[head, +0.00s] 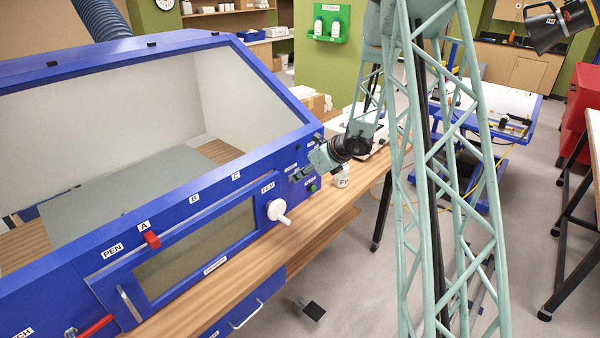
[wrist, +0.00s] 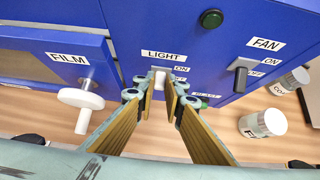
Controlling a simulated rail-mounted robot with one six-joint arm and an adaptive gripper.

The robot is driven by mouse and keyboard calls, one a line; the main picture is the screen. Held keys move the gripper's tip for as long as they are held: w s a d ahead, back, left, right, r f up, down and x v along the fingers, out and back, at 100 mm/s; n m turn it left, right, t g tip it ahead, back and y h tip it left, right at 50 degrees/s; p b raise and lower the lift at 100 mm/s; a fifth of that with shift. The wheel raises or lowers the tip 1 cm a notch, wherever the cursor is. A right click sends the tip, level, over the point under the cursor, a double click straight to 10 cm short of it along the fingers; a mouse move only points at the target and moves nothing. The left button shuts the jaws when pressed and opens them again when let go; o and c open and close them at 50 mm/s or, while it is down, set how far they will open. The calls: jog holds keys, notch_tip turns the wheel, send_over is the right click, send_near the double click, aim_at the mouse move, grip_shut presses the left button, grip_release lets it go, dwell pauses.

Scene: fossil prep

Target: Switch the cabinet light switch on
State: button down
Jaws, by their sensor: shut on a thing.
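The blue cabinet (head: 70,254) fills the left of the head view. In the wrist view, its light switch (wrist: 159,74) is a small pale lever below the LIGHT label, with an ON label to its right. My gripper (wrist: 160,86) is shut on the lever, its two fingertips on either side of it. The fingertips hide part of the lever, so I cannot tell which position it is in. In the head view my gripper (head: 302,175) is against the cabinet's right front, and the switch is hidden there.
Right of the light switch are a dark fan switch (wrist: 240,76) and a dark green round indicator (wrist: 211,18). A white FILM knob (wrist: 82,98) sticks out on the left. White jars, one labelled (wrist: 262,123), stand on the wooden bench (head: 240,270) close by.

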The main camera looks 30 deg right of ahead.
jog(key=shift+w+r+g+p, duration=0.15)
jog(key=shift+g+p, duration=0.35)
jog(key=shift+p, duration=0.6)
jog(key=c, duration=2.7)
grip_release()
jog(key=shift+r, duration=0.15)
jog(key=shift+a+v, duration=0.2)
jog(key=shift+v, duration=5.7)
